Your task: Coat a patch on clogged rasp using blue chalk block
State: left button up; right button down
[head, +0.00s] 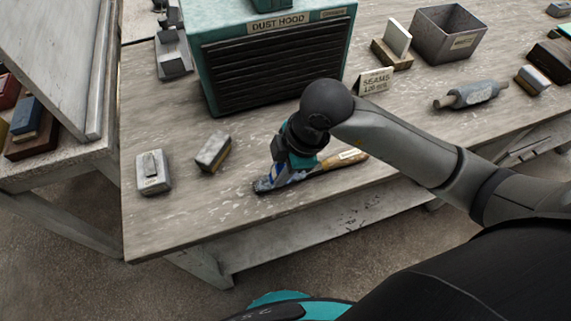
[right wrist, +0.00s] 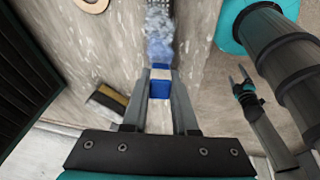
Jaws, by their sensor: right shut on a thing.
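The clogged rasp lies flat near the workbench's front edge, its wooden handle (head: 345,160) pointing right. In the right wrist view, the rasp's face (right wrist: 158,40) carries a smeared blue and whitish patch, with bare dark metal at the top. My right gripper (right wrist: 160,85) is shut on the blue chalk block (right wrist: 159,90), which has a pale band and sits over the rasp just below the patch. I cannot tell whether it touches. In the head view my right gripper (head: 287,178) hides part of the rasp. My left gripper (right wrist: 240,80), small in the right wrist view, looks open and empty.
A grey block (head: 153,172) and a grey and yellow block (head: 213,151) lie left of the rasp. The dust hood (head: 275,65) stands behind. A small sign (head: 375,80), a metal bin (head: 447,38) and a grey roller (head: 472,94) are at right.

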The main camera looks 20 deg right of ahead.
jog(key=shift+d+p, duration=0.3)
jog(key=shift+d, duration=1.7)
jog(key=shift+a+p, duration=0.6)
jog(key=shift+a, duration=1.5)
jog(key=shift+d, duration=0.15)
jog(key=shift+d+p, duration=0.3)
jog(key=shift+d, duration=1.7)
jog(key=shift+a, duration=0.1)
jog(key=shift+a+r+p, duration=0.75)
jog(key=shift+a+p, duration=0.2)
jog(key=shift+a, duration=0.05)
jog(key=shift+f, duration=0.1)
